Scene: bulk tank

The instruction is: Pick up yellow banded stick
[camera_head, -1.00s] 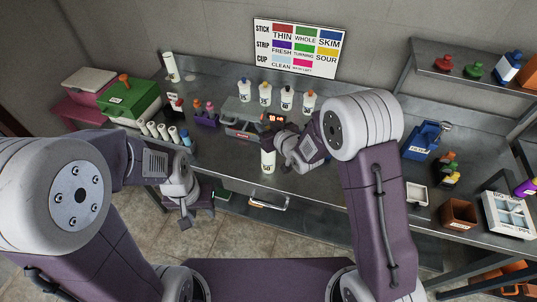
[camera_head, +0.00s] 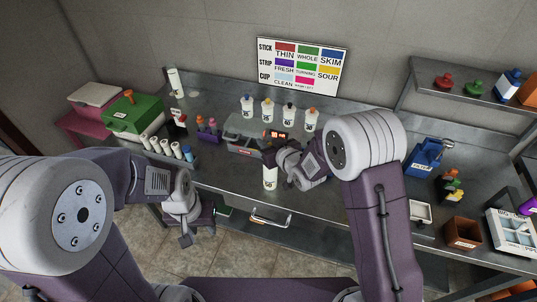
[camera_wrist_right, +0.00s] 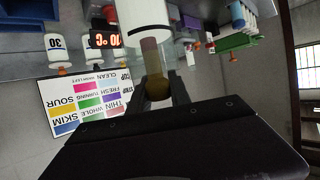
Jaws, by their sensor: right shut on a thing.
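In the right wrist view my right gripper (camera_wrist_right: 160,98) is shut on a thin stick (camera_wrist_right: 152,62). The stick has a yellowish-brown end between the fingers and a pinkish-grey band beyond it. Its far part meets a white cylinder (camera_wrist_right: 145,18); I cannot tell whether it is inside it or in front of it. In the head view the right gripper (camera_head: 271,158) is over the front of the bench, just above a white labelled container (camera_head: 270,178); the stick is not distinguishable there. My left gripper (camera_head: 198,232) hangs low before the bench edge, with its jaw opening unclear.
Several white bottles (camera_head: 267,108) stand at the back of the steel bench (camera_head: 225,180), behind a grey box with a red display (camera_head: 274,134). A colour chart (camera_head: 303,66) is on the wall. White tubes (camera_head: 165,146) stand left; a blue holder (camera_head: 425,154) and brown box (camera_head: 462,235) are right.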

